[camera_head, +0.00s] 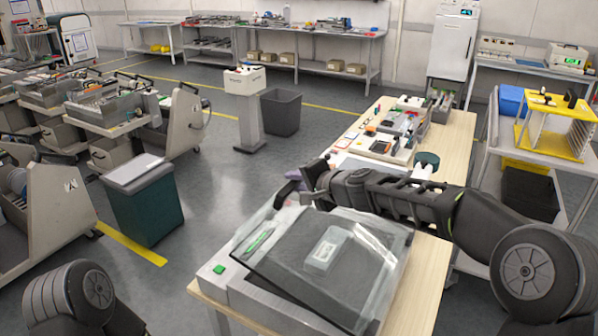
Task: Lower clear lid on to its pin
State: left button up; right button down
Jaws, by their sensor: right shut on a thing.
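The clear lid (375,262) is a see-through panel over a grey device (262,302) at the front end of the wooden table. It looks tilted, with its far left edge by my right gripper; how high it is raised I cannot tell. My right gripper (291,191) reaches in from the right and is shut at that far edge, on the lid. Its fingertips are small and partly hidden. Through the lid show a dark bed, a pale clear block (326,249) and a green item (259,240). I cannot make out the pin. My left gripper is out of view.
A green button (218,268) sits on the device's left corner. Behind my right arm, the wooden table (452,148) holds trays and small parts. A yellow rack (553,125) stands on the trolley at right. A dark green bin (146,205) stands left, with open floor between.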

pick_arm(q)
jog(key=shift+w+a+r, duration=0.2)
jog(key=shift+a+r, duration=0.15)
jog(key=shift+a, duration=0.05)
pick_arm(e)
jog(key=shift+w+a+f+h, duration=0.3)
jog(key=shift+w+a+f, duration=0.15)
jog(key=shift+a, duration=0.1)
jog(key=c, duration=1.3)
grip_release()
jog(key=shift+f, duration=0.1)
jog(key=shift+s, duration=0.1)
jog(key=shift+f, duration=0.1)
jog(key=shift+d, duration=0.1)
jog(key=shift+s+d, duration=0.15)
jog(key=shift+s, duration=0.1)
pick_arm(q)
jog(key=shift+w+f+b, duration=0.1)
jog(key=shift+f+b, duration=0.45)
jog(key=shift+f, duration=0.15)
pick_arm(e)
jog(key=v, duration=0.7)
jog(key=shift+r, duration=0.3)
